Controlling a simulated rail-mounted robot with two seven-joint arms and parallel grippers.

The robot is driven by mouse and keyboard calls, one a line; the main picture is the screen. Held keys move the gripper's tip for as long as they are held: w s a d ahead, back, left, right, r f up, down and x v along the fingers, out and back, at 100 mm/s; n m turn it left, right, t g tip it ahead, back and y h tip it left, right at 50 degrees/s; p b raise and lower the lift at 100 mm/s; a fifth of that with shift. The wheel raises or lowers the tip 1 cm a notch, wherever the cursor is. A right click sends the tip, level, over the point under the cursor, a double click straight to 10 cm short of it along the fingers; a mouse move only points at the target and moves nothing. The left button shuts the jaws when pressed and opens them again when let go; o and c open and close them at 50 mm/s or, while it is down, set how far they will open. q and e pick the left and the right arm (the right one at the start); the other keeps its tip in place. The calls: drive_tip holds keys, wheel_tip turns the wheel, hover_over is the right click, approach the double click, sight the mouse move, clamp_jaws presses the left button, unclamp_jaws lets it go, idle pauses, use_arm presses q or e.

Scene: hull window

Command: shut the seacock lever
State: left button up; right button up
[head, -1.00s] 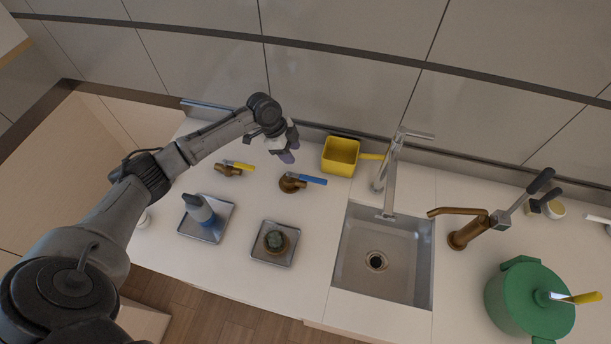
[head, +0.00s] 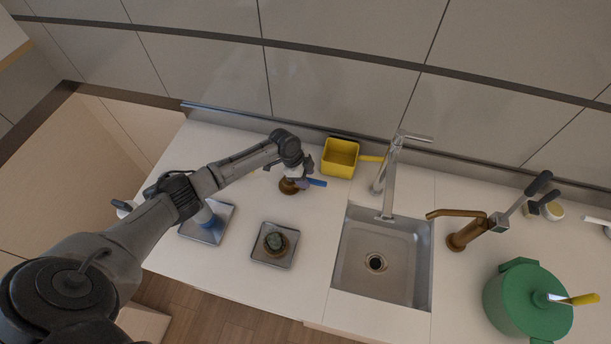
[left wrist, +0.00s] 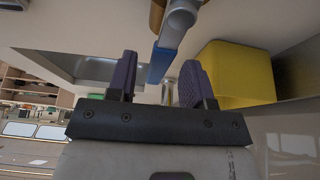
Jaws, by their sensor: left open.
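A brass valve (head: 288,187) with a blue lever (head: 316,182) stands on the white counter left of the sink. My left gripper (head: 304,174) is open at this lever, seen from above. In the left wrist view the blue lever (left wrist: 163,64) shows between the two purple-padded fingers of my left gripper (left wrist: 160,80), with space on both sides. The fingers are not closed on it. A second valve with a yellow lever, left of this one in the earlier head view, is now hidden behind my left arm. My right gripper is not in view.
A yellow square scoop (head: 340,157) stands close right of the lever. A tray (head: 273,257) with a small pot and a tray (head: 222,226) with a blue bottle lie in front. The sink (head: 400,262), tall tap (head: 388,180), brass pump (head: 462,233) and green pot (head: 525,303) are rightward.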

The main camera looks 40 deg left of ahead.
use_arm(q)
clamp_jaws()
idle(0.4)
